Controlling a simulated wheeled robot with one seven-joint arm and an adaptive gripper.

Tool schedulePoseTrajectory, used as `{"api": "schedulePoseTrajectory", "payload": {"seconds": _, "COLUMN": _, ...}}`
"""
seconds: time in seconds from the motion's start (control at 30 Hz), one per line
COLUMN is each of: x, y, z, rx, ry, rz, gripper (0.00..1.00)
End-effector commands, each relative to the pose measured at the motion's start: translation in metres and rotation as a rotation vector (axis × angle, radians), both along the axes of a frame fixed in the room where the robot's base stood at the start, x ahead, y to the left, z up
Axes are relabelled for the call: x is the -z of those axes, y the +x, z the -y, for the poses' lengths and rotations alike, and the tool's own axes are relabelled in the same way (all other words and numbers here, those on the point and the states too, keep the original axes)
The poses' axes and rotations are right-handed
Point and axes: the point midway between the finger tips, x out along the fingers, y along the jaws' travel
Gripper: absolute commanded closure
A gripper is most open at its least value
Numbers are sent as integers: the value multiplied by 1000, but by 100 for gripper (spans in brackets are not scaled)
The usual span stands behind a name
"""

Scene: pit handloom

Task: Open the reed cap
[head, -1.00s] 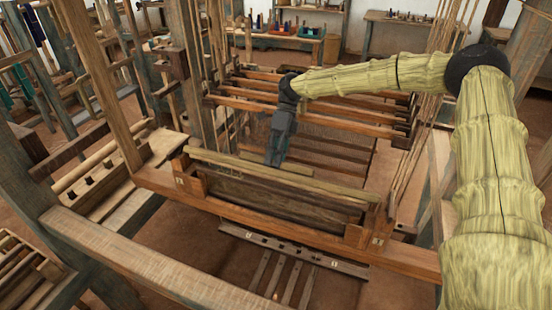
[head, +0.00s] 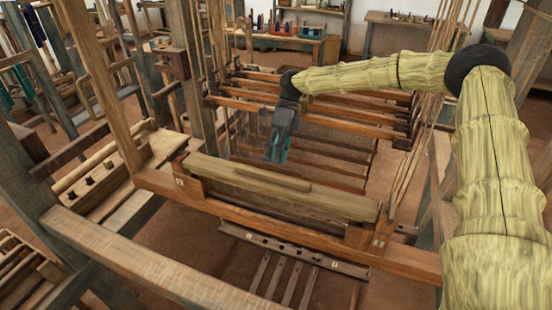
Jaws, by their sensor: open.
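The reed cap (head: 335,204) is a long, pale olive wooden bar across the front beam of the loom. Its broad face is tilted towards the camera, with a short raised grip strip (head: 260,180) along its middle. My gripper (head: 277,158) points down just behind the cap's back edge, near the middle of its length. It is open and holds nothing. Its fingertips are small and dark here, and I cannot tell whether they touch the cap. The cap hides much of the slot and wood below it.
The front beam (head: 235,212) runs below the cap between end blocks. Dark cross bars (head: 300,116) and thin threads lie behind my gripper. Upright posts and hanging cords stand at both sides. Treadles (head: 283,280) lie low in front.

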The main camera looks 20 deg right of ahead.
Motion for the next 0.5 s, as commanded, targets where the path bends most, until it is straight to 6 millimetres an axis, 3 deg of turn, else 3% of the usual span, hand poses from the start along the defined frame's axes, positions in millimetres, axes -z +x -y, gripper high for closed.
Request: {"api": "schedulePoseTrajectory", "payload": {"seconds": 0.5, "x": -67, "y": 41, "z": 39, "rx": 1, "ry": 0, "rz": 1, "gripper": 57}}
